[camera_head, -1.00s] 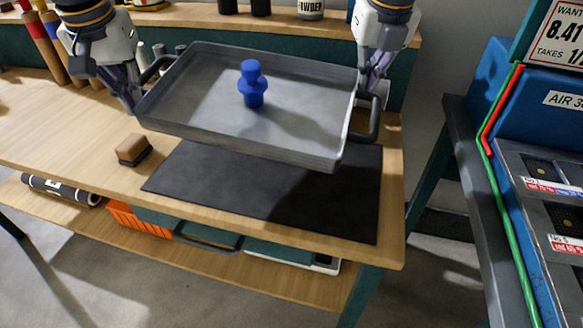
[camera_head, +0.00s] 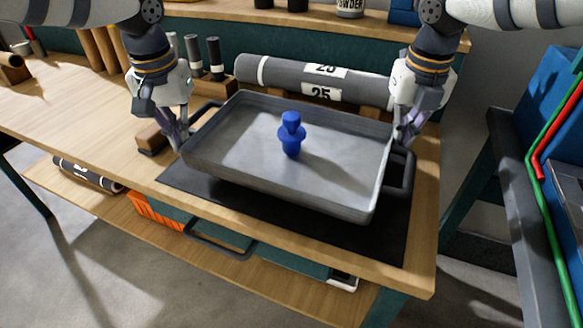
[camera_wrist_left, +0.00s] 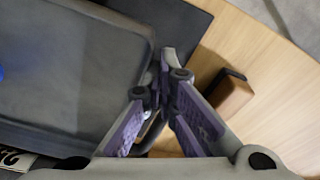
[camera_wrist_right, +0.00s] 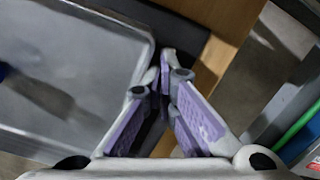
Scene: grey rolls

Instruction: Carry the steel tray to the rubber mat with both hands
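The grey steel tray (camera_head: 240,180) is level over the black rubber mat (camera_head: 385,240), with a blue figure-like piece (camera_head: 291,138) standing upright on it. The mat shows along the tray's near and right sides. I cannot tell whether the tray touches the mat or hangs just above it. My left gripper (camera_head: 181,135) is shut on the tray's left handle, and my right gripper (camera_head: 402,135) is shut on its right handle. The fingers also close at the tray's edge in the left wrist view (camera_wrist_left: 166,88) and the right wrist view (camera_wrist_right: 166,85).
A blue machine (camera_head: 563,120) stands to the right, past a gap.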

